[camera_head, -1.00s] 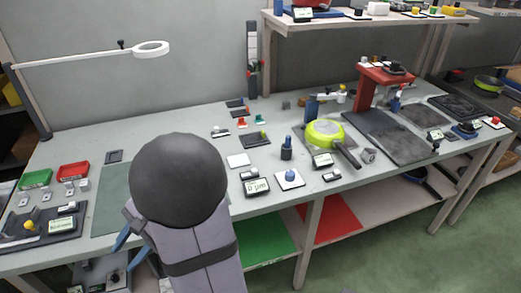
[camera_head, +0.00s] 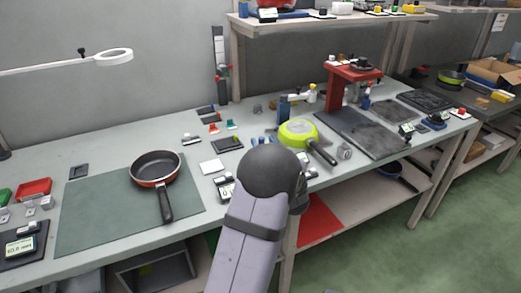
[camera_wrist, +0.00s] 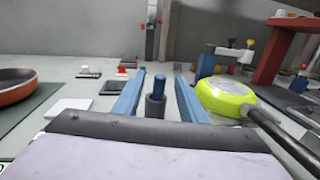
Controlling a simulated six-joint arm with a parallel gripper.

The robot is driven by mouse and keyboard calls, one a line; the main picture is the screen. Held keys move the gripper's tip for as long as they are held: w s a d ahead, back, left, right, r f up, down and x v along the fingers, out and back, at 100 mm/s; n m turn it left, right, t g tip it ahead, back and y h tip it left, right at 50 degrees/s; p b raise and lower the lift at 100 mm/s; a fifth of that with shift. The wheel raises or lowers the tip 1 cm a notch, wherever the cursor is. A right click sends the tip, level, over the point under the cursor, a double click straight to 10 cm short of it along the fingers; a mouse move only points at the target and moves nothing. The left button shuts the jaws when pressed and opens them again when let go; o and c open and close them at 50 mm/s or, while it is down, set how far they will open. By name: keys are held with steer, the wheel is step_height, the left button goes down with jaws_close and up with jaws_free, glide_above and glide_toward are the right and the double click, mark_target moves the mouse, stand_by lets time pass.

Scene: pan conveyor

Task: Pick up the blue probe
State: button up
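The blue probe (camera_wrist: 157,95) stands upright on the bench in the wrist view, with a blue top and a dark cylindrical body or holder below. My gripper (camera_wrist: 159,71) is open, with one blue finger on each side of the probe and visible gaps between. It is not holding it. The probe's lower end is hidden by my wrist in that view. In the head view my arm covers most of that spot, and only small blue tips show above it, too small to tell apart.
A lime-green pan (camera_head: 298,132) is close right of my gripper, its dark handle (camera_wrist: 285,143) pointing toward me. A dark pan with a red-orange outside (camera_head: 155,168) lies on the green mat (camera_head: 92,215) at left. A white square pad (camera_head: 212,166) and a red stand (camera_head: 347,85) are nearby.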

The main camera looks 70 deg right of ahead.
steer(key=shift+f, duration=0.2)
steer(key=shift+p+x, duration=0.65)
steer(key=shift+x, duration=3)
jaws_close()
